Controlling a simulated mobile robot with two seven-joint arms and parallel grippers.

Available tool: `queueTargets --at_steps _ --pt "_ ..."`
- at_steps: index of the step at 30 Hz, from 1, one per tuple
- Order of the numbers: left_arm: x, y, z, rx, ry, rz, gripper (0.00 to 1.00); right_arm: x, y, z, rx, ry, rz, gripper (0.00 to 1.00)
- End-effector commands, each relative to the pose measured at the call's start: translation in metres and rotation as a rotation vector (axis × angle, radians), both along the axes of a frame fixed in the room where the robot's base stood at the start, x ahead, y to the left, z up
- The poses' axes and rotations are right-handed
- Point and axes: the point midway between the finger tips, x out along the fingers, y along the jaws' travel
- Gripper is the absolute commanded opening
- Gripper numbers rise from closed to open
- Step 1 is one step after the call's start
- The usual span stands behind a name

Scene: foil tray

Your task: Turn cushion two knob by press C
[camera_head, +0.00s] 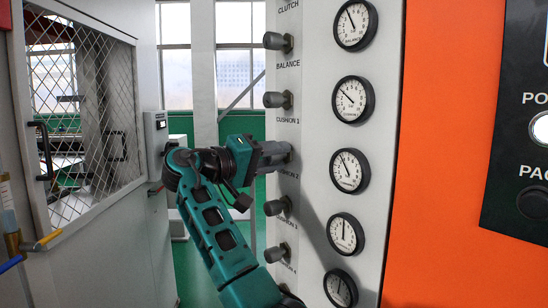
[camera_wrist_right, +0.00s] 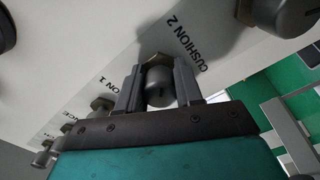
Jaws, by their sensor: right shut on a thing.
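The press's light grey control panel (camera_head: 320,130) carries a column of grey knobs with printed labels. My right gripper (camera_head: 274,153) reaches in from the lower left and is shut on the cushion two knob (camera_wrist_right: 160,86), directly above the CUSHION 2 label in the head view. In the right wrist view the fingers of my right gripper (camera_wrist_right: 158,92) stand on either side of this round grey knob, beside the CUSHION 2 label. In the head view the fingers mostly hide it. No press letter is readable. My left gripper is not in view.
Other knobs sit above (camera_head: 277,100) and below (camera_head: 277,207) the held one, close to my gripper. Round gauges (camera_head: 349,171) line the panel's right side. An orange panel (camera_head: 440,150) stands at right, a mesh-windowed door (camera_head: 85,120) at left.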

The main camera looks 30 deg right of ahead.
Motion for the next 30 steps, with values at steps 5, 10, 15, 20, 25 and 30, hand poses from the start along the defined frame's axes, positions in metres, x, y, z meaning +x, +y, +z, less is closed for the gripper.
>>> queueTargets --at_steps 5,10,15,20,25,30 --pt "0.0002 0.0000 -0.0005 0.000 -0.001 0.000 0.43 -0.0008 0.0005 -0.0063 0.006 0.129 -0.006 0.05" --pt "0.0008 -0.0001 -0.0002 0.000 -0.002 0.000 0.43 -0.0010 0.0006 -0.0059 0.004 0.208 -0.007 0.05" --pt "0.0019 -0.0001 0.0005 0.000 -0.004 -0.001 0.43 -0.0010 0.0005 -0.0057 0.002 0.251 -0.007 0.05" --pt "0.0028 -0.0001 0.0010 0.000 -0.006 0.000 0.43 -0.0010 0.0005 -0.0056 0.002 0.268 -0.007 0.05" --pt "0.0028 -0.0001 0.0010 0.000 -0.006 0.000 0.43 -0.0011 0.0004 -0.0056 0.002 0.270 -0.007 0.05" --pt "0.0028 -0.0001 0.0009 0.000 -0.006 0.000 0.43 -0.0011 0.0003 -0.0056 0.002 0.269 -0.007 0.05"
